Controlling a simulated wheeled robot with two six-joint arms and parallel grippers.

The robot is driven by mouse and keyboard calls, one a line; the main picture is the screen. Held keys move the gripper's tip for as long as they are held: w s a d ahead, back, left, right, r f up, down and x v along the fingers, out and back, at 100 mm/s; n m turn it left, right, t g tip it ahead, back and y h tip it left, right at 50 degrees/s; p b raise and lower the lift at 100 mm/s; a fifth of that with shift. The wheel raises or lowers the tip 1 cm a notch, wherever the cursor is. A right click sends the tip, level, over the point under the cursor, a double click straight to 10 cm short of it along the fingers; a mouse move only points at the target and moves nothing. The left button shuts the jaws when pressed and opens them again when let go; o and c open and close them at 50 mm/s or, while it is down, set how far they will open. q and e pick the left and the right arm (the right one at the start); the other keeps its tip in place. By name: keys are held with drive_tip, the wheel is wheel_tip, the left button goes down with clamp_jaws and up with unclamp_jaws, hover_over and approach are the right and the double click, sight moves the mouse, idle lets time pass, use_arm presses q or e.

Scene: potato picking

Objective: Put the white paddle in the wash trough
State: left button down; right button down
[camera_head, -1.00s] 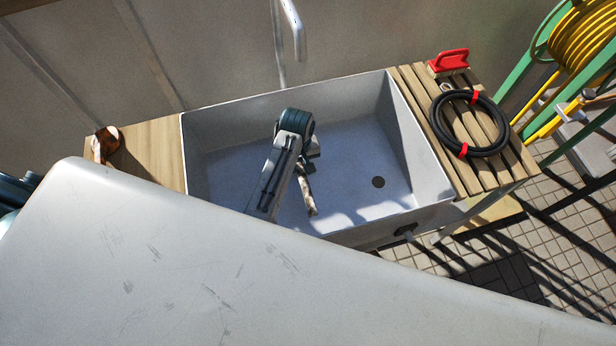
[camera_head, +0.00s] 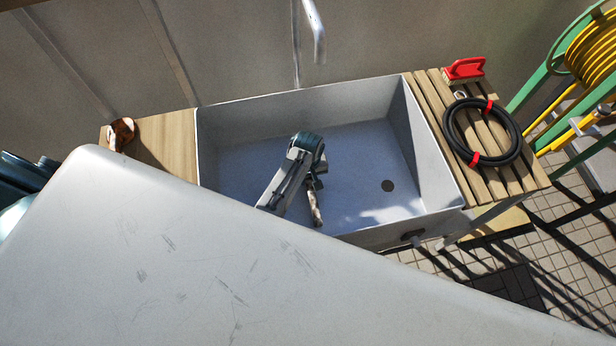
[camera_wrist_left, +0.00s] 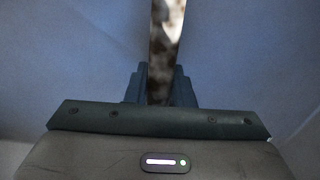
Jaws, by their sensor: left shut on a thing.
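The wash trough (camera_head: 245,105) is a grey rectangular basin with a dark drain hole at its right. My left gripper (camera_head: 312,186) is over the inside of the trough. It is shut on the white paddle (camera_head: 316,207), a narrow, pale strip with brown stains that points down toward the trough's front wall. The left wrist view also shows the paddle (camera_wrist_left: 166,45) between the fingers (camera_wrist_left: 160,84), with the blue-grey trough behind it. I cannot tell whether the paddle touches the trough floor. My right gripper is not in view.
A slatted wooden shelf right of the trough bears a coiled black hose (camera_head: 483,132) and a red-handled brush (camera_head: 464,70). A brown object (camera_head: 122,133) lies on the wooden board (camera_head: 170,145) at left. A tap (camera_head: 316,35) hangs behind the trough.

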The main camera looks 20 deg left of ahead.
use_arm(q)
drive_tip(key=c, duration=1.3)
unclamp_jaws()
drive_tip(key=shift+o, duration=0.2)
wheel_tip(320, 180, up, 12)
drive_tip(key=shift+b, duration=0.3)
drive_tip(key=shift+r, duration=0.1)
